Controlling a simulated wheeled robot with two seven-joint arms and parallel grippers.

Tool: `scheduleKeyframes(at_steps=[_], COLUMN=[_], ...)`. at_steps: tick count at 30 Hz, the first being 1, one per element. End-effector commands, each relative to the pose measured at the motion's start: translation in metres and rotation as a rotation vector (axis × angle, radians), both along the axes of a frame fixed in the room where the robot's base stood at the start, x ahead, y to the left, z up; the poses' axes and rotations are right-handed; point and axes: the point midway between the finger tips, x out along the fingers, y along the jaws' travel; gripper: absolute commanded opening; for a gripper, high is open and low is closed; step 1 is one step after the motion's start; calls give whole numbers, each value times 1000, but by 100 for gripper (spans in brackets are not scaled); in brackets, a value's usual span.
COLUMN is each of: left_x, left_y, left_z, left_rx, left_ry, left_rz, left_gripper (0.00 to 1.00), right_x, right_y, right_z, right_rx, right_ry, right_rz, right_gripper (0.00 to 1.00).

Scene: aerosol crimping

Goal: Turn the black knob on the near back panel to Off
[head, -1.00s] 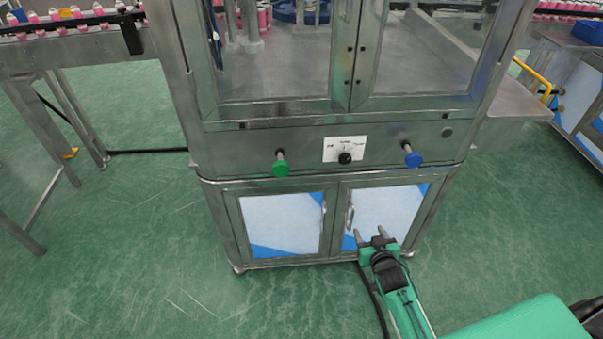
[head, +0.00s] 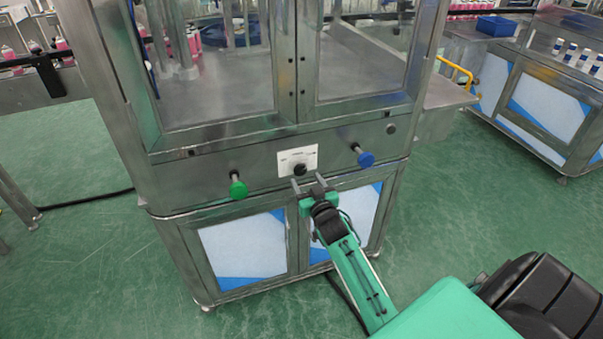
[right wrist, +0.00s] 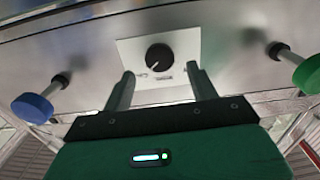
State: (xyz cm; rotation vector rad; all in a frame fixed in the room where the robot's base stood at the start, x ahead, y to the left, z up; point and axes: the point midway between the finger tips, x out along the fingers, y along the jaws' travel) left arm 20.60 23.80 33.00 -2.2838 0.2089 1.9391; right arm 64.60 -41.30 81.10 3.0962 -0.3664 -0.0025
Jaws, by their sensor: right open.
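The black knob (head: 300,169) sits on a white label plate (head: 312,155) on the machine's steel panel, between a green and a blue button. It also shows in the right wrist view (right wrist: 159,57), with a pale pointer mark at its lower edge in that picture. My right gripper (head: 309,180) is open just below and in front of the knob. In the right wrist view its two fingers (right wrist: 160,80) point at the plate, one on each side of the knob's line, with nothing between them. The fingertips appear short of the knob. My left gripper is not in view.
The green button (head: 238,188) and the blue button (head: 365,158) stick out on stems either side of the knob. Cabinet doors (head: 243,247) lie below the panel and glazed doors above. Another bench (head: 540,95) stands at the right. Green floor is open around the machine.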

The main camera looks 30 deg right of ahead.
Motion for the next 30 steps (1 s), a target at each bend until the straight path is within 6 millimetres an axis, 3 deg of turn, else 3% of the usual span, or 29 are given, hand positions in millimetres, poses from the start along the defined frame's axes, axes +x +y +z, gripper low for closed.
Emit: scheduleKeyframes(at_steps=[3,9,22,28,30], left_x=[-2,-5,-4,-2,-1], left_y=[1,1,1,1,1], left_z=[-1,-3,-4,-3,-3], left_rx=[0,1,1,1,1], left_ry=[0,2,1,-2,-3], left_rz=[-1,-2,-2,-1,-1], left_gripper=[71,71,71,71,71], right_x=[20,40,47,47,47], right_y=[-5,-10,-11,-11,-11], right_z=[1,0,-1,-1,-1], right_rx=[-1,-2,-1,-1,-1], right_ry=[-1,1,1,1,1], right_rz=[0,-1,0,0,0], right_gripper=[59,59,59,20,14])
